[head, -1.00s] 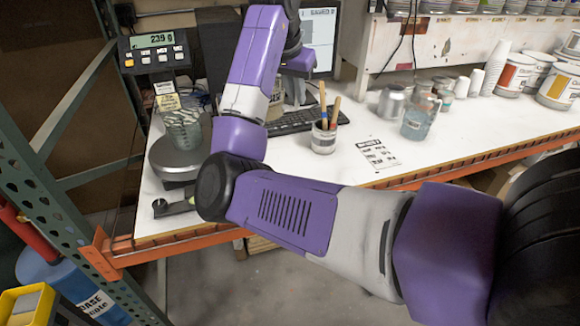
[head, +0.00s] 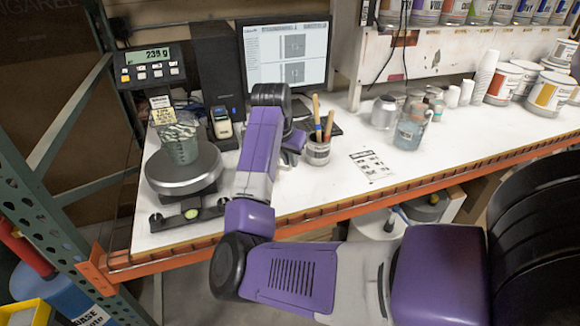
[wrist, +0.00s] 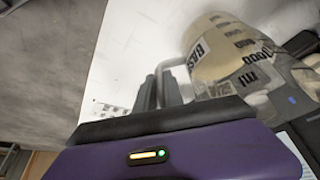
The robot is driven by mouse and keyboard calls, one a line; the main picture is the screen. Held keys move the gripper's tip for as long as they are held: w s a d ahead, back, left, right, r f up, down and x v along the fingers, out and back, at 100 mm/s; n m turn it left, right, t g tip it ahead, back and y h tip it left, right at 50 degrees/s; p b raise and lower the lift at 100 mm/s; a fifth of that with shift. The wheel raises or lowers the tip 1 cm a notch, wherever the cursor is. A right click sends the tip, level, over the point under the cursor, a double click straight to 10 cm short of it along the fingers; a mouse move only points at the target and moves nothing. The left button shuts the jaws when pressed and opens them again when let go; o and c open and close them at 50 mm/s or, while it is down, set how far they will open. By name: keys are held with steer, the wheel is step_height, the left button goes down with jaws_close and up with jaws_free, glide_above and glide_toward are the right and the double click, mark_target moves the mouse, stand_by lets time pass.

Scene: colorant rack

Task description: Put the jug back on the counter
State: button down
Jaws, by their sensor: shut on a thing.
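In the wrist view, my gripper (wrist: 161,88) is shut on the handle of a jug (wrist: 218,45). The jug is see-through with cream-coloured contents and dark lettering, and its lower part shows clear and grey. It lies to the right of the fingers and is slightly blurred. The white counter (head: 300,205) shows behind it. I cannot tell how far the jug is above the counter.
A scale (head: 183,185) carries a clear cup (head: 180,143) at the left; its display (head: 153,57) reads 239 g. A monitor (head: 287,55) is behind.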

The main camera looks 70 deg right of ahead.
mark_target(290, 168)
steer(key=shift+f, duration=1.6)
steer(key=c, duration=1.5)
jaws_free()
steer(key=shift+o, duration=0.2)
steer(key=b+v, duration=0.1)
steer(key=v, duration=1.1)
steer(key=shift+b, duration=0.35)
